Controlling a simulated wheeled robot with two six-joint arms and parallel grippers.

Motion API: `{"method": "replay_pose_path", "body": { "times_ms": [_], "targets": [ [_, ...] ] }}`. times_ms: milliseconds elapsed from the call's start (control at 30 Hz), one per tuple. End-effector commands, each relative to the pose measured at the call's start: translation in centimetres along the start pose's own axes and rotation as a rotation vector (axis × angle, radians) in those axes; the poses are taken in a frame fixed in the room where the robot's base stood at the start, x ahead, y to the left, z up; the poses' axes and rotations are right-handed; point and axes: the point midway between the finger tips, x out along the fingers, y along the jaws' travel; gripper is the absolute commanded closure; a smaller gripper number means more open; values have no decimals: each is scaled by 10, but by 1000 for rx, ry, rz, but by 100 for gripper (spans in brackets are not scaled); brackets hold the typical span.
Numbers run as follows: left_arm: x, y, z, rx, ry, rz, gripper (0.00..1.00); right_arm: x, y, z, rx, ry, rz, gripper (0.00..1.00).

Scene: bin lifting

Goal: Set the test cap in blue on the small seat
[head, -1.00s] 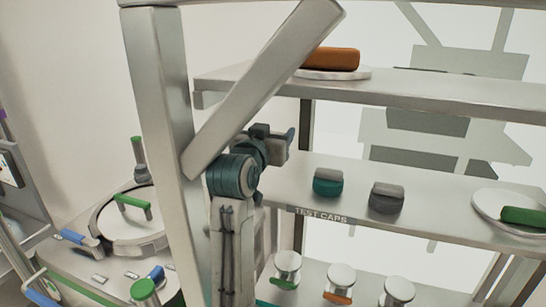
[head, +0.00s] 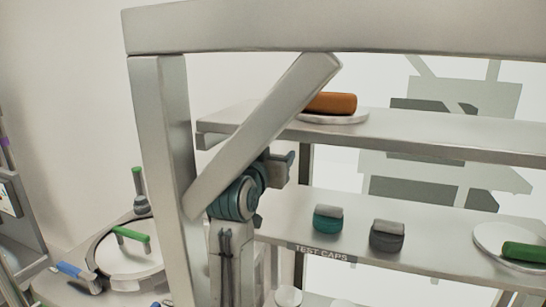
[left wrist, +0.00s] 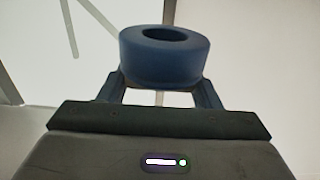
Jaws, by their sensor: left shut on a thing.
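My left gripper (head: 278,166) is at the left end of the shelves, partly behind a slanted metal brace. In the left wrist view it is shut on the blue test cap (left wrist: 165,68), a thick dark blue ring with a hole in its top. The cap sits upright between the two fingers, and pale background lies behind it. In the head view the cap cannot be made out. A teal cap (head: 328,220) and a dark grey cap (head: 387,236) stand on the shelf labelled TEST CAPS. I cannot identify the small seat. My right gripper is not in view.
The upper shelf (head: 415,139) holds a white plate with an orange roll (head: 331,103). A white plate (head: 486,237) with a green roll lies at the right of the caps' shelf. A post (head: 165,180) and the brace (head: 262,135) stand in front. A round lidded vessel (head: 128,262) is at left.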

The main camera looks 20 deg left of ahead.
Motion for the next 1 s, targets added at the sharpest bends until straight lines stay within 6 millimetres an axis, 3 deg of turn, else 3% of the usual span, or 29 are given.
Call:
{"method": "replay_pose_path", "body": {
  "times_ms": [367,700,1000],
  "targets": [
    [0,0,-26,0,1,0,66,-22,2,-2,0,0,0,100],
    [0,0,-41,0,1,0,66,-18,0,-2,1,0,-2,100],
    [0,0,-42,0,0,0,66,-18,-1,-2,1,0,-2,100]
  ]
}}
